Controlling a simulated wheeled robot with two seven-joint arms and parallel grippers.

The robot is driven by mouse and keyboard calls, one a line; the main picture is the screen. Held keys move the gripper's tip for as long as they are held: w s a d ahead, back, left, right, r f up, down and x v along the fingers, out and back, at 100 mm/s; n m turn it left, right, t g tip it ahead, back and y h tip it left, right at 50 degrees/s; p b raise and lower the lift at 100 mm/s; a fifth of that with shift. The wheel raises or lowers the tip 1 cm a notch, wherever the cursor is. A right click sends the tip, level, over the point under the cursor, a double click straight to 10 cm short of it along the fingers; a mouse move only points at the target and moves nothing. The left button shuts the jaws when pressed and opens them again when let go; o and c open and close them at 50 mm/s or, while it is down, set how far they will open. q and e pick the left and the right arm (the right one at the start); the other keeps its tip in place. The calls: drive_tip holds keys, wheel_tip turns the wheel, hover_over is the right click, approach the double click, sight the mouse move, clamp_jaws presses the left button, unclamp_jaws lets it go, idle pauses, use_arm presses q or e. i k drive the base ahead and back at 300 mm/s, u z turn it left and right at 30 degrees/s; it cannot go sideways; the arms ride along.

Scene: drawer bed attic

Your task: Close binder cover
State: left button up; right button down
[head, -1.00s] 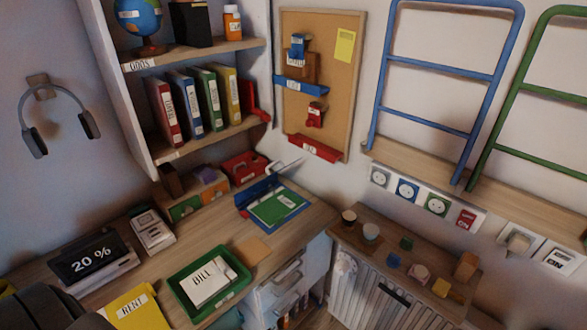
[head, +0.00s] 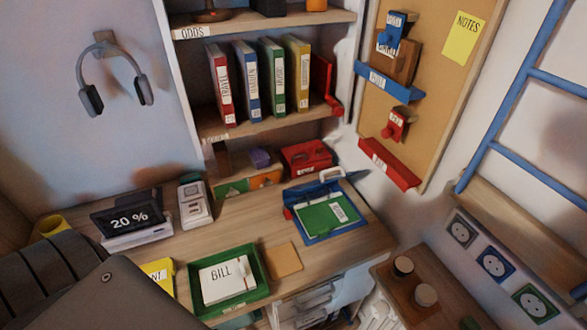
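An open blue binder (head: 345,233) lies on the desk near its right end. A green sheet (head: 325,214) with a white label lies on it, with blue edges showing around the sheet. A raised blue part (head: 312,189) stands along its back side; I cannot tell whether this is the cover or the ring spine. A dark grey link of my own arm fills the lower left corner. Neither gripper shows in the head view, and nothing touches the binder.
A green tray (head: 238,303) with a BILL paper, a tan square (head: 284,260) and a yellow RENT folder (head: 160,273) lie in front. A red box (head: 306,157) stands behind the binder. A shelf (head: 265,127) of upright binders hangs above. A low cabinet with cups (head: 403,267) is at right.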

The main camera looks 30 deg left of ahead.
sight(323, 181)
drive_tip(key=u, duration=0.4)
drive_tip(key=i, duration=0.4)
drive_tip(key=u, duration=0.4)
drive_tip(key=k, duration=1)
drive_tip(key=u, duration=1.1)
drive_tip(key=i, duration=0.95)
drive_tip(key=z, duration=0.7)
